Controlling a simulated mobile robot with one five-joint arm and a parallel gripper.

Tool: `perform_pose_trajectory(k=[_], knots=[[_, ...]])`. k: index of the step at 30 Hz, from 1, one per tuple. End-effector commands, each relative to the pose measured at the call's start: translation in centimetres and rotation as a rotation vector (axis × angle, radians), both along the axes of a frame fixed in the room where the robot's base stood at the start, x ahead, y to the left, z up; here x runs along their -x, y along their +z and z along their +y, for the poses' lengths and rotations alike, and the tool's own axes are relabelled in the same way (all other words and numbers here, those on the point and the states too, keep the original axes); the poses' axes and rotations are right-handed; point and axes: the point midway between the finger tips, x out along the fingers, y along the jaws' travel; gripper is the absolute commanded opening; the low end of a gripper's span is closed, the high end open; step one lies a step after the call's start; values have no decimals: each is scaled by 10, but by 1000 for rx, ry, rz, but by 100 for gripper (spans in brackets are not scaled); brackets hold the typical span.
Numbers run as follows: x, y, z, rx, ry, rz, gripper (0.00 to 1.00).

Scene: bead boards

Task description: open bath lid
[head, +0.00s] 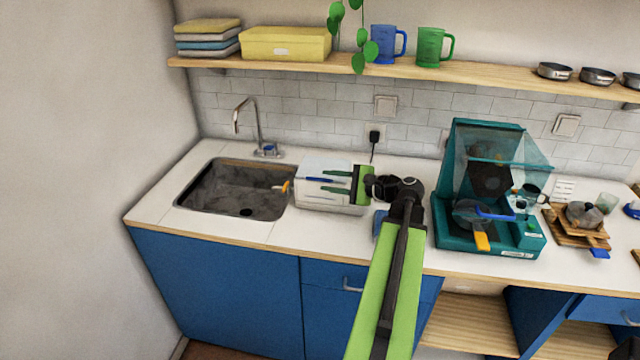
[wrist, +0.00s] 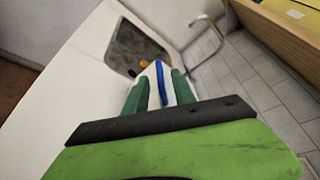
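A white box with a pale lid (head: 325,166), which looks like the bath, stands on the counter just right of the sink. A thin blue bar (head: 319,179), perhaps the lid's handle, shows on its top. My gripper (head: 325,180) reaches leftward over the box with its two green fingers apart. In the wrist view, the white box top with its blue bar (wrist: 161,82) shows between the open fingers (wrist: 158,90). I cannot tell whether the fingers touch the bar. The lid appears closed. The arm hides the box's right end.
A sink (head: 232,190) with a tap (head: 258,130) lies to the left, with an orange piece (head: 286,186) between sink and box. A teal machine with a raised clear hood (head: 490,160) stands to the right. A shelf (head: 480,82) with mugs hangs above.

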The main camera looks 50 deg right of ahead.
Motion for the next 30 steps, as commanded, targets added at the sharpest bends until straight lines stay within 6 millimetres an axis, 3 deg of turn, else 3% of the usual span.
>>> perform_pose_trajectory(k=[6, 16, 24, 30], knots=[[-31, -8, 7, 0, 1, 0, 32], [-36, -8, 9, 0, -1, 0, 32], [-36, -8, 9, 0, 0, 0, 0], [-36, -8, 9, 0, 0, 0, 0]])
